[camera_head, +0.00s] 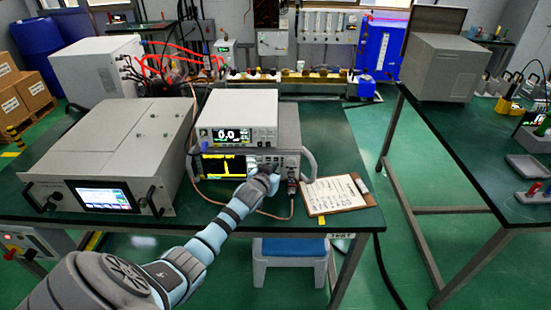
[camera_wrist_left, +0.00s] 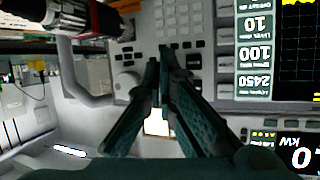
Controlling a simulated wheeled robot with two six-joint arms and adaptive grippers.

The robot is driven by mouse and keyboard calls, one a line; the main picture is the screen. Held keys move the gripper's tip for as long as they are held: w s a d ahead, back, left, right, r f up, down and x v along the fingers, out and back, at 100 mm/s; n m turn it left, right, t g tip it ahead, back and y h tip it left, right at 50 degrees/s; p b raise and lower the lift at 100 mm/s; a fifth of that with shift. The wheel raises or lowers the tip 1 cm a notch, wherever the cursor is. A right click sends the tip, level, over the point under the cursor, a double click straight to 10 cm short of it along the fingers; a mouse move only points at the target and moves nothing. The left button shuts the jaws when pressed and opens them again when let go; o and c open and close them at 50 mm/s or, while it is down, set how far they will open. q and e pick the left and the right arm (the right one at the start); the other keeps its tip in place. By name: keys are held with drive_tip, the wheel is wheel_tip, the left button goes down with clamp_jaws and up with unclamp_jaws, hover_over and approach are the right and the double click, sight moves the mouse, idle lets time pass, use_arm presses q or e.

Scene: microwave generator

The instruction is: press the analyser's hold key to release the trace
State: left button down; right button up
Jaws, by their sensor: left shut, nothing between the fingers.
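The analyser (camera_head: 211,178) stands on the green bench under a smaller meter reading 0.0. Its screen (camera_head: 223,166) shows a yellow trace on black. In the left wrist view the analyser appears upside down, with its screen (camera_wrist_left: 298,50) at the right and its grey key panel (camera_wrist_left: 184,18) at the top middle. My left gripper (camera_head: 272,170) is at the right part of the analyser's front. In the wrist view its fingertips (camera_wrist_left: 168,50) are together and empty, over the keys. I cannot tell which key is the hold key, or whether the tips touch one.
The meter (camera_head: 237,117) sits on top of the analyser. A large grey unit with a touch screen (camera_head: 103,195) stands to the left. A clipboard (camera_head: 335,194) lies right of the analyser, and a cable runs in front. A red-and-black connector (camera_wrist_left: 92,16) is near the keys.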

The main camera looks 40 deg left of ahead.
use_arm(q)
drive_tip(key=shift+s+d, duration=0.2)
drive_tip(key=shift+s, duration=0.05)
drive_tip(key=s+d+p, duration=0.1)
drive_tip(key=s, duration=0.1)
drive_tip(key=s+d+p, duration=0.2)
idle(0.5)
idle(0.7)
